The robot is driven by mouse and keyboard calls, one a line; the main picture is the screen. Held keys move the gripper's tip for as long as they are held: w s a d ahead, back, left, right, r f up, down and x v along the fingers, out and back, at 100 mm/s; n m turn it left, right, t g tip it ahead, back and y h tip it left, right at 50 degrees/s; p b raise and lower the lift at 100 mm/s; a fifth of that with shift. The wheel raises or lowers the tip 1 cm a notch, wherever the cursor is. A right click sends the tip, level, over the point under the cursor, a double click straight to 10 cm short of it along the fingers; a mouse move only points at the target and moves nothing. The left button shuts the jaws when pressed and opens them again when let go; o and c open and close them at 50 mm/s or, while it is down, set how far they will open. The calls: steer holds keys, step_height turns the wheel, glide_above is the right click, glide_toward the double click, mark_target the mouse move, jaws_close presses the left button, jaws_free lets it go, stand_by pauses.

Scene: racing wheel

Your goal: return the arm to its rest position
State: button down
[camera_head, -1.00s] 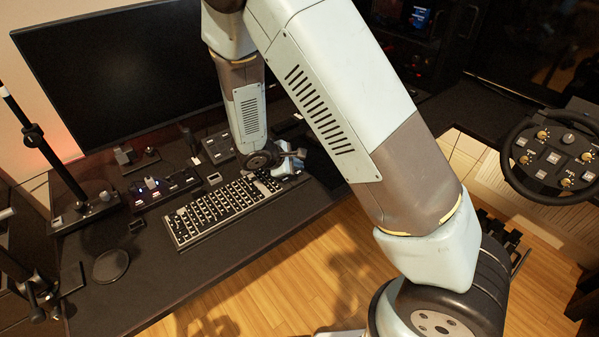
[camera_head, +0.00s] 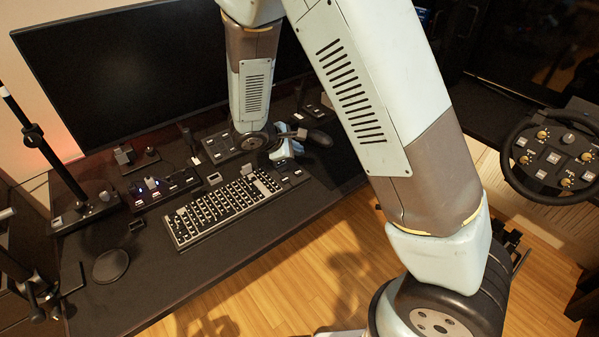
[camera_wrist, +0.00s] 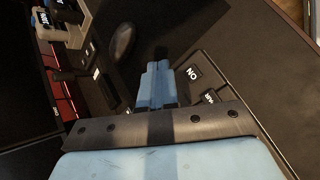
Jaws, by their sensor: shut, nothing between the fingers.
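My arm reaches from the lower right up over the picture in the head view, with its forearm hanging down above the desk. My gripper (camera_head: 288,150) is at the far right end of the keyboard, above the desk, partly hidden by my wrist. In the wrist view the blue fingers of my gripper (camera_wrist: 157,75) are together with nothing between them.
The black desk (camera_head: 215,265) carries a keyboard (camera_head: 225,208), a switch box (camera_head: 163,190) and a round pad (camera_head: 110,266). A large monitor (camera_head: 120,75) stands behind. A racing wheel (camera_head: 552,160) is at the right. Wooden floor (camera_head: 300,270) shows open in front.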

stand_by(0.4)
steer(key=s+d+r+m+g+y, duration=0.2)
steer(key=s+d+r+m, duration=0.25)
steer(key=d+r, duration=0.4)
steer(key=s+d+r+m+g+y, duration=0.1)
steer(key=s+d+r+m, duration=0.35)
steer(key=d+r, duration=0.4)
steer(key=s+d+r+m+t+y, duration=0.2)
steer(key=s+r+m, duration=0.6)
steer(key=s+r, duration=0.5)
steer(key=s+d+y, duration=0.1)
steer(key=s+y, duration=0.1)
steer(key=shift+s+r+t, duration=0.15)
steer(key=shift+s+t, duration=0.15)
steer(key=shift+s, duration=0.1)
